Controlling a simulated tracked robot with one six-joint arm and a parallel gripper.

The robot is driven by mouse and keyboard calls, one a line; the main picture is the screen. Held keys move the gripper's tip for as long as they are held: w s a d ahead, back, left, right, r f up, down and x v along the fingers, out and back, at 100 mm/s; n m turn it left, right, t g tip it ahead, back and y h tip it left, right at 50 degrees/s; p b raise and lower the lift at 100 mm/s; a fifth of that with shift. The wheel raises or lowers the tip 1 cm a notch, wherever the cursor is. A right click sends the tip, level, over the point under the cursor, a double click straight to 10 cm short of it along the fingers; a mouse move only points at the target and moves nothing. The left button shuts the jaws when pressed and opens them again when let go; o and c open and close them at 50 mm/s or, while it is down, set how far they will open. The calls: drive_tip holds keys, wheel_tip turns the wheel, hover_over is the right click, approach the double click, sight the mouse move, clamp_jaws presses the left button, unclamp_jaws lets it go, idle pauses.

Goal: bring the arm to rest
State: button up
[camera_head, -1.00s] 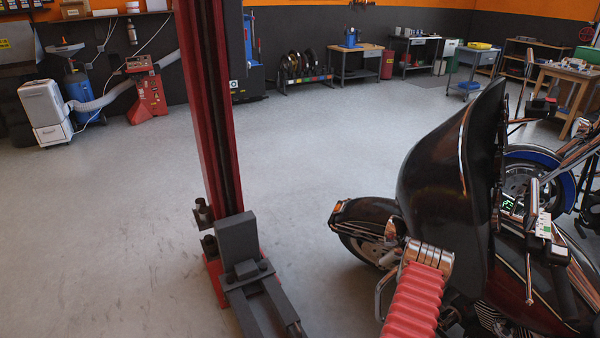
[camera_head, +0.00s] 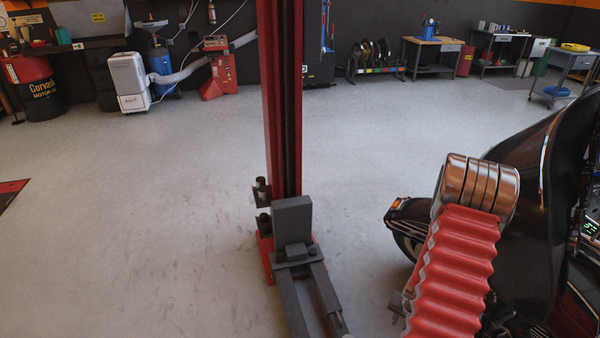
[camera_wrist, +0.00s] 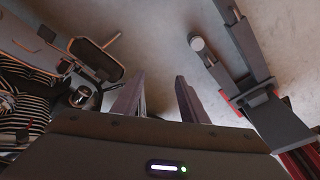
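My gripper (camera_wrist: 160,76) shows in the wrist view with its two dark fingers apart and nothing between them. Bare floor lies beyond the fingers. The gripper itself does not show clearly in the head view. There, the red ribbed sleeve with a chrome end on the right appears to be part of my arm.
A red lift column (camera_head: 280,110) stands mid-view, with dark lift arms (camera_head: 305,290) reaching toward me. The lift arms also show right of my fingers in the wrist view (camera_wrist: 240,50). Open floor lies left of the column. Workbenches (camera_head: 435,55) and machines line the back wall.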

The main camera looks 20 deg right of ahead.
drive_tip(key=w+a+r+n+y, duration=0.1)
drive_tip(key=w+a+r+n, duration=0.1)
drive_tip(key=a+r, duration=0.7)
drive_tip(key=w+a+r+n+y, duration=0.1)
drive_tip(key=w+a+r+n, duration=0.1)
drive_tip(key=a+r, duration=0.7)
drive_tip(key=s+a+r+n+t, duration=0.2)
drive_tip(key=a+r+n, duration=0.2)
drive_tip(key=a+r, duration=0.6)
drive_tip(key=s+a+r+n+t, duration=0.2)
drive_tip(key=a+r, duration=0.8)
drive_tip(key=r, duration=0.7)
drive_tip(key=shift+s+r+n, duration=0.3)
drive_tip(key=shift+s+n, duration=0.4)
drive_tip(key=shift+n, duration=0.5)
drive_tip(key=shift+c, duration=1.1)
drive_tip(key=shift+d, duration=0.1)
